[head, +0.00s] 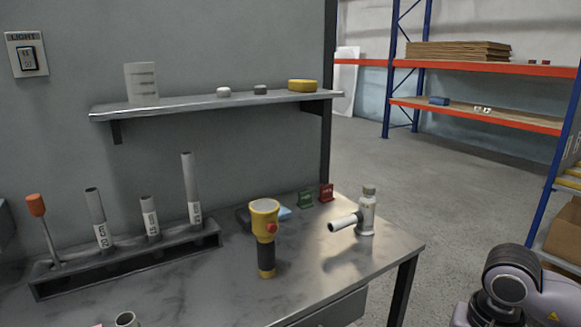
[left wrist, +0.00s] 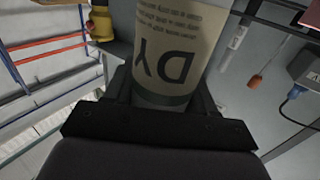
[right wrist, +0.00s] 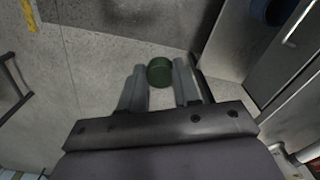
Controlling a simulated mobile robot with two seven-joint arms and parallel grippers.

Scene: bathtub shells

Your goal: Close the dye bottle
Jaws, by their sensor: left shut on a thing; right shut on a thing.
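The dye bottle (left wrist: 178,45) fills the upper middle of the left wrist view. It is beige with dark letters "DY" and a dark green band near the gripper. My left gripper (left wrist: 165,92) is shut around it; the bottle's mouth is out of the picture. In the right wrist view, my right gripper (right wrist: 160,76) is shut on a small round dark green cap (right wrist: 160,70) between its fingertips. The cap is clear of the bottle, with floor behind it. Neither gripper, nor the bottle or cap, shows in the head view.
Open floor (head: 455,210) and racking (head: 480,70) lie to the right.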

